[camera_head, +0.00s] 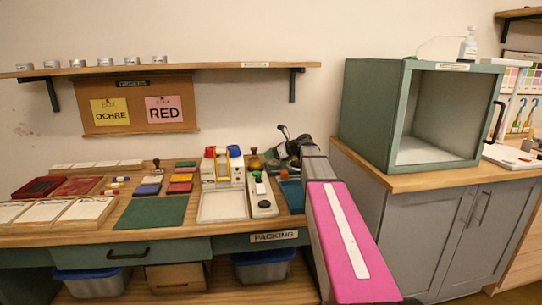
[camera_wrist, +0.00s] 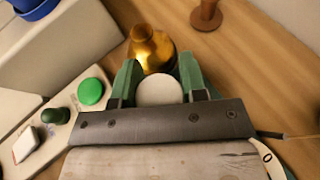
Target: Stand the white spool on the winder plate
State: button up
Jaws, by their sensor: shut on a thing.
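In the wrist view my gripper (camera_wrist: 158,76) has its two green fingers on either side of a round white thing (camera_wrist: 160,91), which looks like the end of the white spool. The gripper is shut on it. Most of the spool's body is hidden below its pale top. A gold, bell-shaped thing (camera_wrist: 151,50) stands just beyond the fingertips; I cannot tell whether the spool touches it. I cannot pick out the winder plate for sure in either view. In the head view my arm hides part of the bench's right end, and the spool cannot be made out.
A pale panel with a green button (camera_wrist: 90,92) lies left of the gripper. A brown peg (camera_wrist: 206,16) stands on bare wood beyond. In the head view, a white device with red and blue tops (camera_head: 222,165) and a green mat (camera_head: 152,212) lie left; a green cabinet (camera_head: 372,110) stands right.

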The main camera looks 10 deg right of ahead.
jog(key=shift+f, duration=0.4)
jog(key=o, duration=0.9)
jog(key=shift+r, duration=0.15)
jog(key=shift+s+d+r, duration=0.15)
jog(key=v, duration=1.1)
jog(key=shift+s+d, duration=0.15)
jog(key=shift+d, duration=0.1)
